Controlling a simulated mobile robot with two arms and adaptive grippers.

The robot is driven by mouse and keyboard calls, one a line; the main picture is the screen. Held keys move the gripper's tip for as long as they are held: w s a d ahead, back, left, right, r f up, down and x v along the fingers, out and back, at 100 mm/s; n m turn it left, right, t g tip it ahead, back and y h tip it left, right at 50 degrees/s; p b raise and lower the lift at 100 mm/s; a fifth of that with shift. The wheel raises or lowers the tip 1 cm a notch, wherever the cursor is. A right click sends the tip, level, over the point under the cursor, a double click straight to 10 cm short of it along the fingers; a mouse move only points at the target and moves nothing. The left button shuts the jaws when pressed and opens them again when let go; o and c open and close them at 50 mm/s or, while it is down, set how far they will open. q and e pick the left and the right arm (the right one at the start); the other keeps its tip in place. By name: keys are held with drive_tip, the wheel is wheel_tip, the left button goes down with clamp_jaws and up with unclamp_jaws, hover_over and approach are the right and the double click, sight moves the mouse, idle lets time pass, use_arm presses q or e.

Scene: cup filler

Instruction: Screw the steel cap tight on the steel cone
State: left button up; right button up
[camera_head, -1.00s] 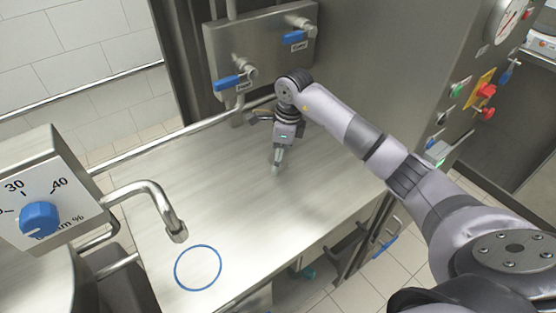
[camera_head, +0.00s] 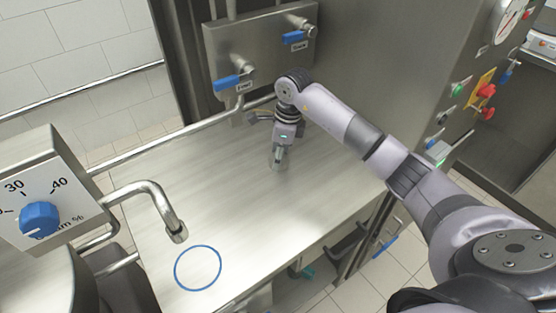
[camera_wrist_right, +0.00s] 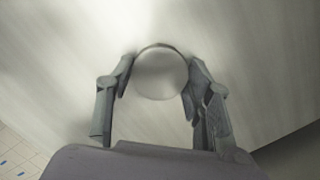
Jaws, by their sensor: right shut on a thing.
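My right gripper (camera_head: 280,156) points down at the far right part of the steel worktop. In the right wrist view its two fingers (camera_wrist_right: 162,70) are shut on the sides of a round, smooth steel piece, which looks like the steel cap (camera_wrist_right: 160,76) seen from above. In the head view only a small pale steel bit shows under the fingers, close to the worktop. I cannot tell the steel cone apart from the cap; whatever is below the round top is hidden. My left gripper is not in view.
The steel worktop (camera_head: 210,200) is mostly clear, with a blue ring marking (camera_head: 198,267) at the front. A bent spout (camera_head: 165,208) and a dial box (camera_head: 42,205) stand at the left. A valve panel (camera_head: 262,50) with blue handles is behind my right gripper.

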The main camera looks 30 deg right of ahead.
drive_tip(key=shift+r, duration=0.15)
wheel_tip(320, 180, up, 10)
drive_tip(key=shift+b, duration=0.4)
drive_tip(key=s+a+f+n+g, duration=0.1)
drive_tip(key=s+a+n, duration=0.2)
drive_tip(key=s+n, duration=0.3)
drive_tip(key=s+a+f+n+g+h, duration=0.1)
drive_tip(key=s+a+n, duration=0.2)
drive_tip(key=s+n, duration=0.4)
drive_tip(key=s+a+f+n, duration=0.2)
drive_tip(key=s+n, duration=0.4)
drive_tip(key=n, duration=0.6)
drive_tip(key=shift+s+a+g, duration=0.25)
drive_tip(key=shift+a+g, duration=0.15)
drive_tip(key=shift+a, duration=0.15)
